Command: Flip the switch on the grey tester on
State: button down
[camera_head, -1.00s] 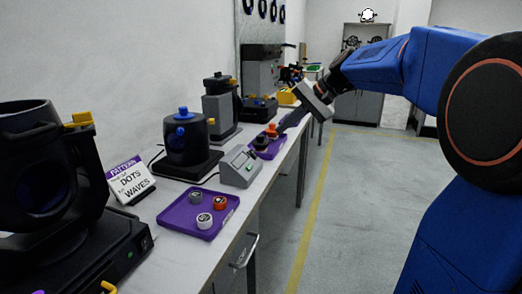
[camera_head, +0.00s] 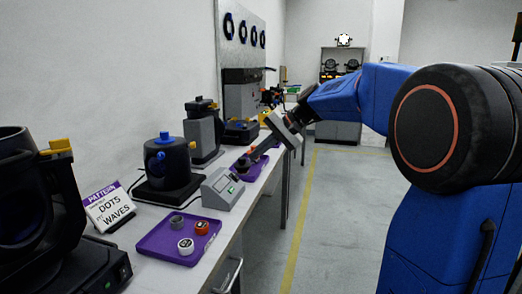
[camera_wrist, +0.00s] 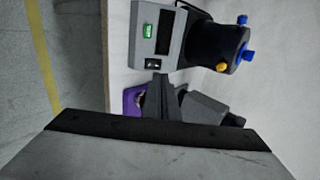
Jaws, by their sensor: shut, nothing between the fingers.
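In the wrist view the tester (camera_wrist: 171,45) is at the top centre, with a small black switch (camera_wrist: 153,62) below the green display. Which way the switch is set is too small to tell. My gripper (camera_head: 243,164) is shut and empty, tilted down just behind the tester. In the wrist view its dark fingers (camera_wrist: 158,80) end just below the switch; whether they touch the tester I cannot tell.
A black cylindrical device (camera_head: 165,165) with a blue knob stands left of the tester. A near purple tray (camera_head: 160,240) holds three round caps. A far purple tray (camera_head: 256,170) lies behind the tester. A pattern sign (camera_head: 108,207) stands at left. The aisle at right is clear.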

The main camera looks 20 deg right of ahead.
aim_at(235, 177)
jog(key=x, duration=0.9)
jog(key=shift+w+a+f, duration=0.1)
jog(key=shift+a, duration=0.1)
jog(key=shift+w+a, duration=0.1)
jog(key=shift+a, duration=0.15)
jog(key=shift+d+f, duration=0.2)
jog(key=shift+s+d+f, duration=0.3)
jog(key=shift+s+d, duration=0.1)
jog(key=shift+d, duration=0.05)
jog(key=shift+d+r, duration=0.1)
jog(key=shift+r, duration=0.05)
